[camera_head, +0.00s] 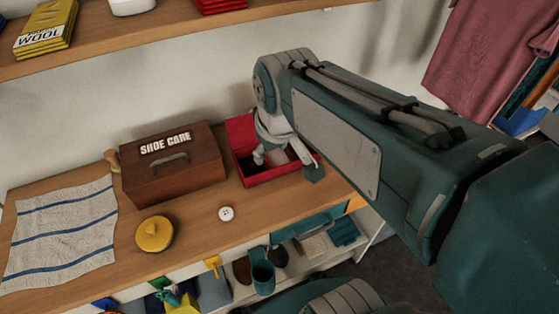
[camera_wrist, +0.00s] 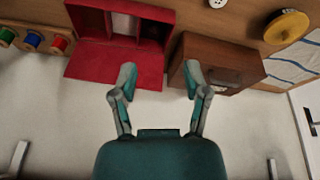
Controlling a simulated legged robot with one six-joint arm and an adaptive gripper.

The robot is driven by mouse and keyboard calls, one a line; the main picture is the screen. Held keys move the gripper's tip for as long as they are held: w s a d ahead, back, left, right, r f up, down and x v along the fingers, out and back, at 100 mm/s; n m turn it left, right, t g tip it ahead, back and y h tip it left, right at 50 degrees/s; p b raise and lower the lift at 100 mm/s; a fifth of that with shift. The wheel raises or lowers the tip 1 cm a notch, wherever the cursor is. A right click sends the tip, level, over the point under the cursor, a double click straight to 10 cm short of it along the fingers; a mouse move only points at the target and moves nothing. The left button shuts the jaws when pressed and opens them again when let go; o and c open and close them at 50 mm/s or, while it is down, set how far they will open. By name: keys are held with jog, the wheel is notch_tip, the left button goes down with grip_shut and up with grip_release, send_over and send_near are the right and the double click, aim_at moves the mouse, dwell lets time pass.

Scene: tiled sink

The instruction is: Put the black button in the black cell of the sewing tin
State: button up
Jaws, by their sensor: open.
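The sewing tin (camera_head: 240,135) is a red box with its lid open, standing on the wooden counter right of the shoe care box. In the wrist view the tin (camera_wrist: 88,22) shows a red cell, a pale cell (camera_wrist: 123,25) and a dark cell (camera_wrist: 154,34). My gripper (camera_head: 284,158) is over the tin and hides part of its inside. In the wrist view my gripper (camera_wrist: 158,80) is open, with nothing between its fingers. I cannot make out the black button in either view. A white button (camera_head: 226,213) lies on the counter in front of the tin.
The brown shoe care box (camera_head: 172,180) stands close left of the tin. A yellow round lidded thing (camera_head: 154,234) and a striped cloth (camera_head: 62,235) lie further left. Thread spools (camera_wrist: 32,40) show in the wrist view. A shelf (camera_head: 150,28) runs above.

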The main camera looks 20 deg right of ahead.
jog(key=s+m+t, duration=0.2)
jog(key=s+m, duration=0.1)
jog(key=s, duration=0.4)
jog(key=shift+f, duration=0.15)
